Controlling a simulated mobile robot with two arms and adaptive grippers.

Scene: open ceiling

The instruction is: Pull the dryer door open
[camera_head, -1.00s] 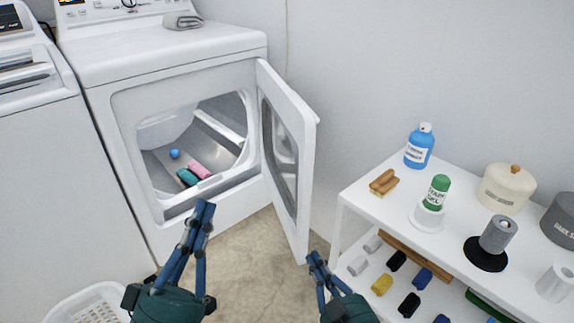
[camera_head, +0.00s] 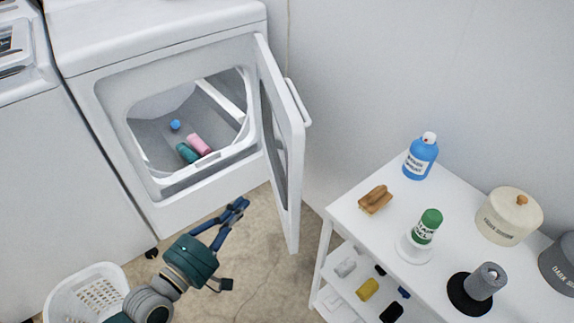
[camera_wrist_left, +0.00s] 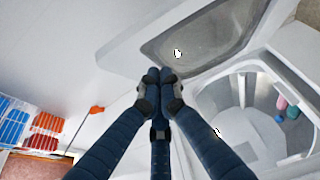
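The white dryer (camera_head: 175,60) stands at the upper left. Its door (camera_head: 286,135) stands wide open, swung out to the right, with a handle (camera_head: 298,102) on its outer face. Inside the drum (camera_head: 205,105) lie a blue ball, a pink item and a teal item. My left gripper (camera_head: 240,206) is in front of the dryer opening, below and left of the door, apart from the handle. In the left wrist view its fingers (camera_wrist_left: 160,75) meet at the tips with nothing seen between them. The door window (camera_wrist_left: 205,38) shows beyond them. My right gripper is out of view.
A white shelf (camera_head: 345,218) with bottles, a brush and canisters stands at the right. A white laundry basket (camera_head: 85,285) sits on the floor at lower left. Another white appliance (camera_head: 50,170) is left of the dryer. Bare floor lies between dryer and shelf.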

